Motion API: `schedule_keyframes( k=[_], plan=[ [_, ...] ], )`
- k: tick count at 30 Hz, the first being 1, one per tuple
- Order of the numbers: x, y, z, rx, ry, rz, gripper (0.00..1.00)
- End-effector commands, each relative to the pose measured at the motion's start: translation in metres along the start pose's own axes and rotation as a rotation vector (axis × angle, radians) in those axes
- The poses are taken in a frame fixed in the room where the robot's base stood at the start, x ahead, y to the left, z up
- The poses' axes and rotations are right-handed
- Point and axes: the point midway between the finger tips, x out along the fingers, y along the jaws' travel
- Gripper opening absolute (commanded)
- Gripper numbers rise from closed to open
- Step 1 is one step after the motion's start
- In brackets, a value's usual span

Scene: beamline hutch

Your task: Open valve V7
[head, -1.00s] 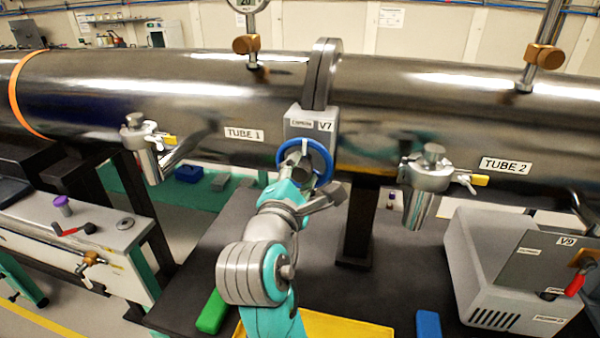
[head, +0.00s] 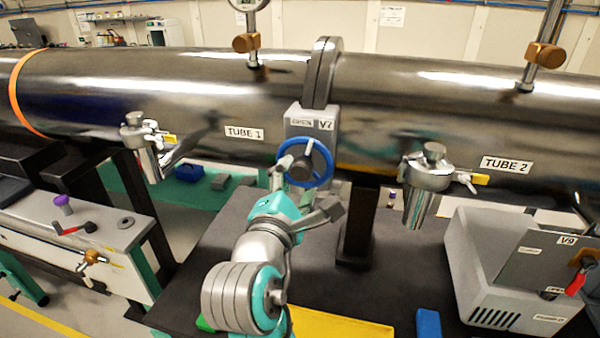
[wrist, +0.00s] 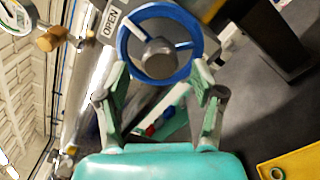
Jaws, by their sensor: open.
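Valve V7 is a grey box (head: 318,122) under the flange between the two tubes, with a blue handwheel (head: 327,166) and a dark grey hub on its front. Its label reads OPEN (wrist: 110,22) in the wrist view. My gripper (head: 290,180) is at the lower left of the handwheel in the head view and partly covers it. In the wrist view the gripper (wrist: 160,83) is open, with one finger on each side of the wheel's lower part. The wheel rim (wrist: 192,62) lies between and beyond the fingertips. I cannot tell whether they touch it.
TUBE 1 (head: 200,100) and TUBE 2 (head: 460,110) run across behind the valve. Capped side ports flank it, left (head: 145,145) and right (head: 428,180). A grey V9 unit (head: 490,265) stands at right. A yellow tray (head: 340,325) and blue block (head: 428,325) lie below.

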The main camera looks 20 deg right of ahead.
Motion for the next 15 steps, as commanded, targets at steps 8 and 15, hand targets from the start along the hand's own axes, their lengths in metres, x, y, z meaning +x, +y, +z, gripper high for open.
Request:
schedule_keyframes(
  k=[8, 15],
  plan=[
    [-0.054, 0.001, -0.001, 0.000, 0.003, 0.003, 0.68],
    [-0.080, 0.000, -0.001, -0.001, 0.001, 0.001, 0.68]
  ],
)
